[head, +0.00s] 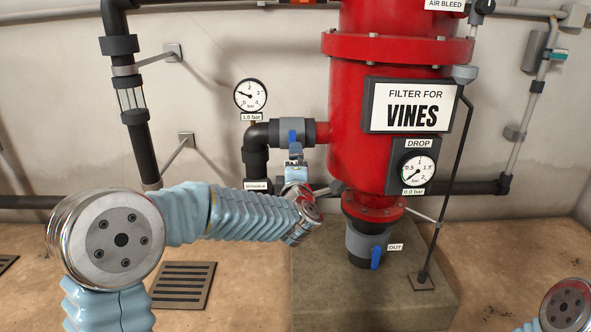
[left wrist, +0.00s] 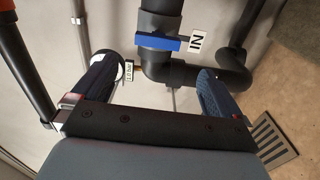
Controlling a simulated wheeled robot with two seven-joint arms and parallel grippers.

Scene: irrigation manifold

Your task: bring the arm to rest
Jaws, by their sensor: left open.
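My left arm reaches in from the left in the head view. Its gripper (head: 296,160) is just below the inlet valve's blue handle (head: 292,137) on the red filter's side pipe. In the left wrist view the two dark fingers are spread wide and empty, with the gripper (left wrist: 160,78) facing the pipe. The blue handle (left wrist: 160,42), beside the IN label (left wrist: 196,42), lies crosswise to its pipe, beyond the fingers and apart from them. Part of my right arm shows at the bottom right corner of the head view; its gripper is out of view.
The red filter (head: 385,130) stands above a concrete block (head: 340,290). An OUT valve with a blue handle (head: 376,257) is below it. A pressure gauge (head: 250,95) and dark pipe (head: 137,130) are left of the filter. A floor grate (head: 182,285) lies at lower left.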

